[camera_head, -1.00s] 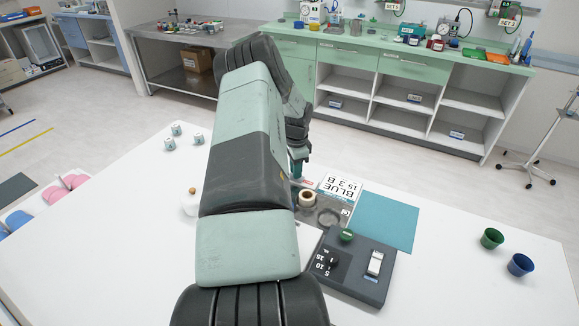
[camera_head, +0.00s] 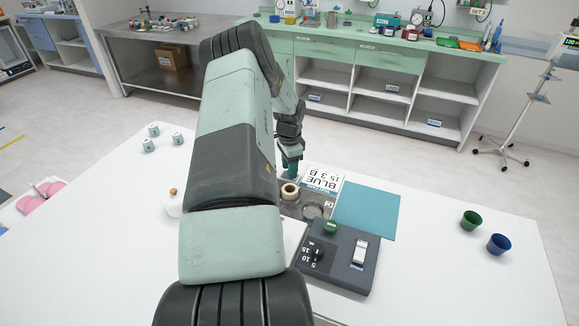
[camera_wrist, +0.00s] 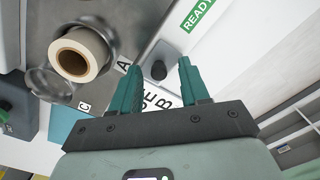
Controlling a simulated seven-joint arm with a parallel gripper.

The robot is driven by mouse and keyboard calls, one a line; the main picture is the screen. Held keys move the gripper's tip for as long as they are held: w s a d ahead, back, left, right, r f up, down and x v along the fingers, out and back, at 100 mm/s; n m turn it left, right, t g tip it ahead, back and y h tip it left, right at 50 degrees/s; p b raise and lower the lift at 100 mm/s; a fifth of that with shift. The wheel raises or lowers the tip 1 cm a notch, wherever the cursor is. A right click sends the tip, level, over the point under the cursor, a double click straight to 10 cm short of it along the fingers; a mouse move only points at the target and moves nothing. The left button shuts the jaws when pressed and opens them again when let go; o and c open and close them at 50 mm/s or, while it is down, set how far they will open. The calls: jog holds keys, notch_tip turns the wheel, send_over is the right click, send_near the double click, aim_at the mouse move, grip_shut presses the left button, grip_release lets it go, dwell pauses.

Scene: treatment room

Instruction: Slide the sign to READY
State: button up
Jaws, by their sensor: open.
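The green READY label (camera_wrist: 197,14) shows at the top of the wrist view, on a white surface. A dark knob (camera_wrist: 158,70) sits on a grey strip below and left of it. My gripper (camera_wrist: 158,65) is open, with one teal fingertip on either side of the knob in the picture. I see no clear contact, and the depth between fingers and knob is hard to judge.
A dark control box (camera_head: 335,258) and a teal mat (camera_head: 367,211) lie nearer. Green (camera_head: 471,220) and blue (camera_head: 499,243) cups stand right; the table's right side is mostly clear.

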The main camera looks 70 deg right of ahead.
notch_tip(320, 180, up, 11)
dwell(0.4)
jog(key=shift+f, duration=0.1)
dwell(0.3)
